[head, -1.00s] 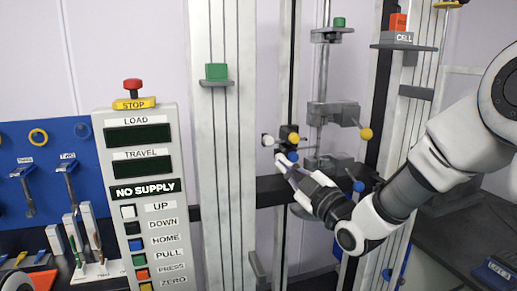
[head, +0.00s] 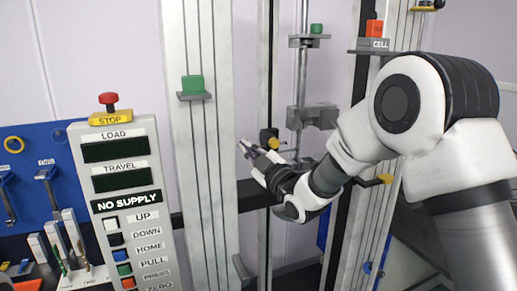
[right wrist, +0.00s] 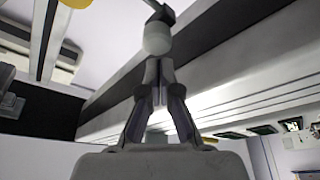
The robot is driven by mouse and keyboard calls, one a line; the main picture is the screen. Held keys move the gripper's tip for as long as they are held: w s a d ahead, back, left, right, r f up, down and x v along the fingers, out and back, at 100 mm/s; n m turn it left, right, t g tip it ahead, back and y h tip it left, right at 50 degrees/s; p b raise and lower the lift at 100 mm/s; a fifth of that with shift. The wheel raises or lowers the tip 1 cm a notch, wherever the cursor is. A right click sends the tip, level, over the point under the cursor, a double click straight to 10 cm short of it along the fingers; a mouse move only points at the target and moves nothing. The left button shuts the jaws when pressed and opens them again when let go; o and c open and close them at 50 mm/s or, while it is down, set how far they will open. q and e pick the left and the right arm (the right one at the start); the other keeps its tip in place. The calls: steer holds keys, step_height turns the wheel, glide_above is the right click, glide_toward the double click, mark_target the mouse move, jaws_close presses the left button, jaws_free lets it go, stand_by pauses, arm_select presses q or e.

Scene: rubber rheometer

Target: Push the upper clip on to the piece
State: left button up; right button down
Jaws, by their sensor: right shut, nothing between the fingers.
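A dark clip block (head: 268,134) with a yellow knob (head: 273,143) sits on the thin column in the head view. My right gripper (head: 244,147) is just left of and below that block, with its fingers shut and empty. In the right wrist view the fingertips (right wrist: 158,72) meet right behind a white ball knob (right wrist: 157,38) on a dark stem; whether they touch it I cannot tell. The piece itself cannot be made out. My left gripper is not in view.
A grey clamp (head: 312,115) stands right of the clip, above my right forearm. A pale column with a green block (head: 192,84) and the control panel (head: 127,170) with a red stop button (head: 108,99) stand left. A dark crossbar (head: 235,193) runs below my gripper.

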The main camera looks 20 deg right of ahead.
steer(key=shift+w+r, duration=0.1)
steer(key=shift+w, duration=0.3)
steer(key=d+b, duration=0.1)
steer(key=d, duration=0.3)
stand_by(0.4)
